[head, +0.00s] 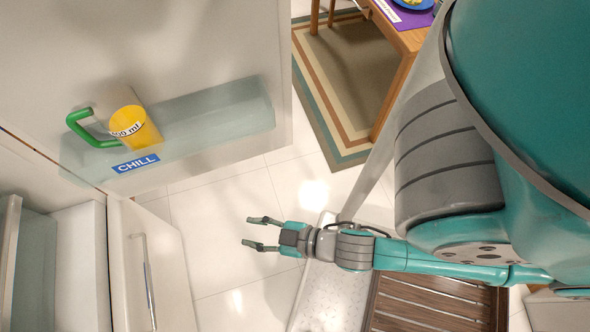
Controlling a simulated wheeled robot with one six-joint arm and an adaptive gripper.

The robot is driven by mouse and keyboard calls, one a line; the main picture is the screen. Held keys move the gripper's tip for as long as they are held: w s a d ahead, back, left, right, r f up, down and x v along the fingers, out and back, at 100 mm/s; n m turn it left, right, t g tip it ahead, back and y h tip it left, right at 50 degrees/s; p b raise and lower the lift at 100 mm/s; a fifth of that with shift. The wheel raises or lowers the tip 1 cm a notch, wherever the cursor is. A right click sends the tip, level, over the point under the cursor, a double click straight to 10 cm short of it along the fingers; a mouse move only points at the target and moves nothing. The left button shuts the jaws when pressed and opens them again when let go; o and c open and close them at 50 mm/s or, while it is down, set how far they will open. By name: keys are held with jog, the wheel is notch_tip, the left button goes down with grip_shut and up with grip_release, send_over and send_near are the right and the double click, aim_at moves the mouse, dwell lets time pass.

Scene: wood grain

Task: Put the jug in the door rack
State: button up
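The jug (134,127) is yellow with a green handle and a "500 ml" label. It sits in the door rack (215,125), a clear bluish bin on the inside of the open fridge door, above a blue "CHILL" label. Its lower part shows behind the rack's front. My gripper (252,232) is open and empty over the white tiled floor, below and to the right of the jug and well apart from it. Its two fingers point left.
The open fridge door (200,40) fills the upper left. A white front with a metal handle (147,280) stands at the lower left. A wooden table (408,42) stands on a striped rug (345,70) at the top. A brown slatted surface (430,305) lies below my arm. Tiled floor is clear around my gripper.

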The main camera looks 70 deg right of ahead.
jog(key=s+d+r+m, duration=0.1)
jog(key=s+r, duration=0.1)
jog(key=s, duration=0.3)
jog(key=s+r+m+h, duration=0.1)
jog(key=s+r, duration=0.2)
jog(key=s, duration=0.3)
jog(key=shift+d+m+t, duration=0.4)
